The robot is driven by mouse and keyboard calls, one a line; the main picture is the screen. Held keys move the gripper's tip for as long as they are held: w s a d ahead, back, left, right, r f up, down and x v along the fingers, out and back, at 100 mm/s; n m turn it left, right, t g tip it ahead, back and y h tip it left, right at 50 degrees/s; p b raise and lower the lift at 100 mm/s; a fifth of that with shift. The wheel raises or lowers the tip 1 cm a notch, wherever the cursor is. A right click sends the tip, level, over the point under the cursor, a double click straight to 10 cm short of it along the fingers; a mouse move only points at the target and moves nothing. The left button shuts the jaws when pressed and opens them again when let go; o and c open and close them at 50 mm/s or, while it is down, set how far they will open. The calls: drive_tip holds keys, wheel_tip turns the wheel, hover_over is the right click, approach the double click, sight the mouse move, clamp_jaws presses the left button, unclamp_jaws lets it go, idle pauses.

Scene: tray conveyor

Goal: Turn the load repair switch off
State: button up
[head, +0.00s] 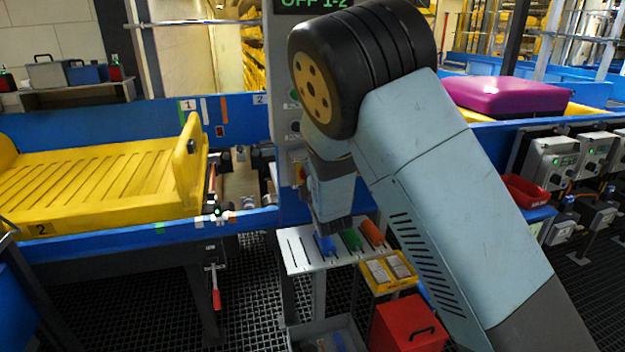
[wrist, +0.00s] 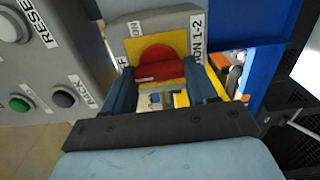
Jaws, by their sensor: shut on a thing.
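The load repair switch is a red rotary knob (wrist: 157,72) on a yellow plate, on a grey housing with partly covered white labels. In the wrist view, my gripper (wrist: 163,90) has one dark blue finger on each side of the knob and is shut on it. The knob's exact angle is hard to read behind the fingers. In the head view, a bit of red and yellow (head: 298,170) shows on the grey control column, beside my wrist. My fingertips are hidden there.
The grey panel (wrist: 50,65) beside the switch carries RESET, green and black buttons. A display (head: 312,4) above reads OFF 1-2. A yellow tray (head: 95,175) sits on the blue conveyor at left. A white rack (head: 300,250) and red box (head: 408,325) stand below.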

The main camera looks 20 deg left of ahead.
drive_tip(key=o, duration=1.1)
drive_tip(key=shift+c, duration=0.2)
drive_tip(key=shift+f, duration=0.1)
drive_tip(key=v, duration=1.3)
drive_tip(key=shift+s+d, duration=0.2)
drive_tip(key=shift+s, duration=0.15)
